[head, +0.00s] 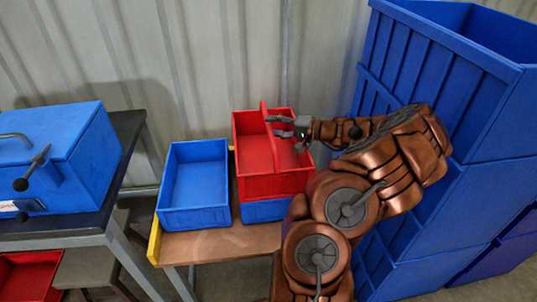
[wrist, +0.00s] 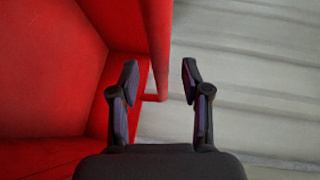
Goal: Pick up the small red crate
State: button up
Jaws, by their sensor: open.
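The small red crate (head: 248,150) sits on top of a blue crate (head: 265,210) on a small table. A thin raised red handle (head: 268,132) stands up across it. My gripper (head: 274,126) is at this handle, above the crate, with its fingers pointing left. In the wrist view my gripper (wrist: 160,78) is open. The red handle (wrist: 157,40) lies ahead, in line with the gap between the fingertips. The inside of the red crate (wrist: 50,70) fills the left. I cannot tell whether either finger touches the handle.
An empty blue crate (head: 194,180) stands left of the red crate on the table (head: 225,243). Tall stacked blue bins (head: 410,200) stand close on the right. A dark bench (head: 122,135) with a blue box (head: 60,150) is at left. A corrugated wall (head: 200,60) is behind.

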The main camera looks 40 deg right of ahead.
jog(key=shift+x, duration=1.1)
jog(key=shift+c, duration=0.5)
grip_shut()
